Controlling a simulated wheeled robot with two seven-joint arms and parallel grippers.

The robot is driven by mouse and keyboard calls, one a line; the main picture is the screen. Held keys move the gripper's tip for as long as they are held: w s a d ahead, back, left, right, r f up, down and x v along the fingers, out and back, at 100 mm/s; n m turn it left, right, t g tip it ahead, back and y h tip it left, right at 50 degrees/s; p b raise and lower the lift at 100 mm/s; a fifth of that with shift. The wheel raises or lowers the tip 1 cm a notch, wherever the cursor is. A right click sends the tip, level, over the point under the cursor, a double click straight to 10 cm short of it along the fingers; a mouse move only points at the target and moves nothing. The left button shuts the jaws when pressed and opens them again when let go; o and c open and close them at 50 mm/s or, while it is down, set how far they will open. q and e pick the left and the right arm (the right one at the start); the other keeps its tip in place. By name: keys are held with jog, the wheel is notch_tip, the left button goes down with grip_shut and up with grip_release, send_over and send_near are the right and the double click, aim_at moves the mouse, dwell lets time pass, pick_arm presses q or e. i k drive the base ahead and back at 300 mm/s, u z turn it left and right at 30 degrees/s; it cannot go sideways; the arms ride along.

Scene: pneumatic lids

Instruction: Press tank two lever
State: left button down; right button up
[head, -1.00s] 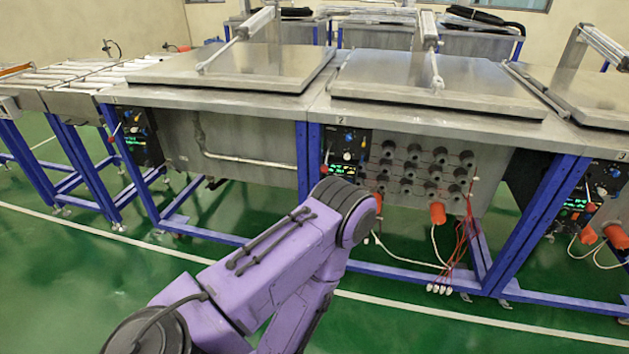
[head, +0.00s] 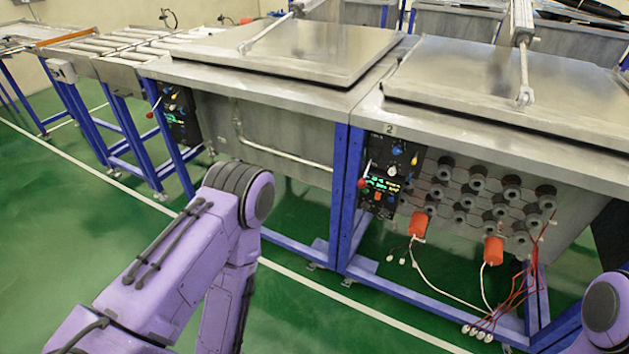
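Tank two (head: 470,150) is a steel tank on a blue frame, marked with a "2" plate, right of centre in the head view. Its flat lid (head: 450,75) lies closed on top. Its black control panel (head: 398,153) hangs at the tank's front left, with blue and yellow knobs and a green lit display. A small lever with a red ball end (head: 363,183) sticks out at this panel's left side. Neither gripper is in view. My purple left arm is bent at lower left, apart from the panel, and a bit of my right arm shows at the right edge.
Tank one (head: 275,125) stands to the left with its own panel (head: 180,115) and red-ended lever (head: 150,115). Orange plugs (head: 494,250) with white cables and red wires hang below tank two's panel area. Green floor (head: 110,260) is open in front.

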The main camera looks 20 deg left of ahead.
aim_at(360, 183)
jog(key=u, duration=0.15)
jog(key=i, duration=0.95)
jog(key=z, duration=0.2)
